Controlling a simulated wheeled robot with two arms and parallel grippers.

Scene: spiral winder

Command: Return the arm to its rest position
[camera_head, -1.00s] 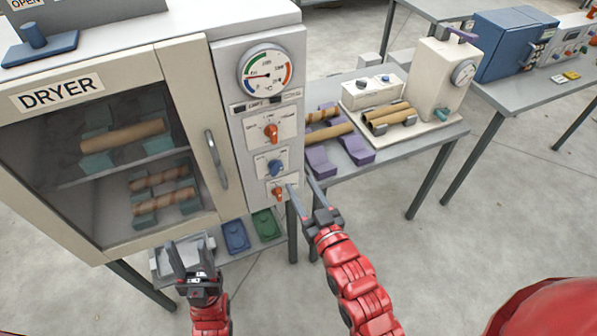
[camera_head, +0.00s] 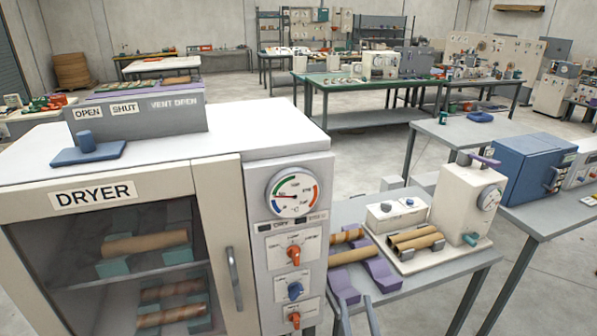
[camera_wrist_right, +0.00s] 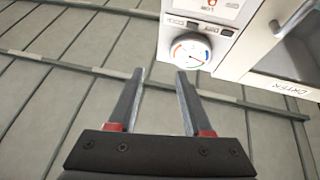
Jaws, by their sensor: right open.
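My right gripper (camera_head: 355,303) shows only by its two fingertips at the bottom edge of the head view, in front of the side table and right of the dryer's control panel. In the right wrist view its fingers (camera_wrist_right: 160,76) stand apart with nothing between them. The rest of my right arm is out of the head view. My left gripper is not in view. The dryer (camera_head: 115,178) stands at left with its door closed, and tubes show through its window. In the right wrist view the dryer's gauge (camera_wrist_right: 190,52) appears upside down beyond the fingers.
A grey side table (camera_head: 440,270) carries purple cradles (camera_head: 383,272), brown tubes (camera_head: 415,240) and a cream machine (camera_head: 461,205). A blue machine (camera_head: 535,165) stands on another table at right. Open floor (camera_head: 360,155) lies behind, before a green workbench (camera_head: 345,84).

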